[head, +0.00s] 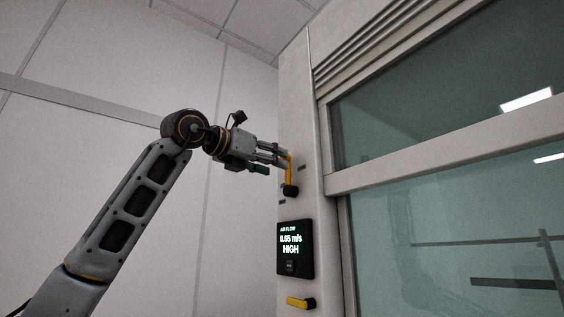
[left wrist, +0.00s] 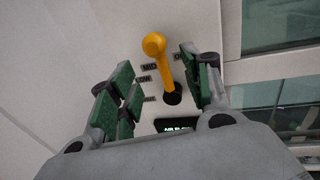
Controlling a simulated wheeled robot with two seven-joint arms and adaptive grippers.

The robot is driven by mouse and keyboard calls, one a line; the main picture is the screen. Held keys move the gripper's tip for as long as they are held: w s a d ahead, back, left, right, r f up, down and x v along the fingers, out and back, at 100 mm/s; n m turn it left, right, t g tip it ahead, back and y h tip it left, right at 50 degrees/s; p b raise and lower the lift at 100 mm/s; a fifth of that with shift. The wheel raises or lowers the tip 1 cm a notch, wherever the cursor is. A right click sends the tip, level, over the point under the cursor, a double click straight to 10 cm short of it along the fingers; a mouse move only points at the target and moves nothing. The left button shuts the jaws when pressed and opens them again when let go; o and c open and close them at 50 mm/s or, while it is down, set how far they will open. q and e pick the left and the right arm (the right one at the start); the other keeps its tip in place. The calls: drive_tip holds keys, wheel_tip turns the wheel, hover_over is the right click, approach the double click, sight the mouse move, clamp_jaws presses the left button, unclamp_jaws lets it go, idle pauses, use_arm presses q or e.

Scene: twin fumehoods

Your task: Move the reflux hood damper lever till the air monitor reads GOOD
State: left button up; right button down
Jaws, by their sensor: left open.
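The yellow damper lever (head: 289,170) is on the hood's side post, on a dark pivot above the air monitor. In the left wrist view the lever (left wrist: 156,52) stands between the green pads of my open left gripper (left wrist: 160,85), which appears not to grip it. Labels beside it include MID and LOW; others are partly hidden. In the head view my left gripper (head: 277,158) reaches the lever from the left. The monitor's top edge (left wrist: 176,126) shows in the left wrist view. My right gripper is out of view.
A second yellow handle (head: 300,302) sits below the monitor. The glass sash (head: 450,220) of the fumehood fills the right side, with dark rods behind it. A plain panelled wall (head: 110,60) stands at the left.

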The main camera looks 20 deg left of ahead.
sight(288, 174)
use_arm(q)
drive_tip(key=shift+p+x, duration=0.55)
drive_tip(key=shift+x, duration=1.65)
clamp_jaws()
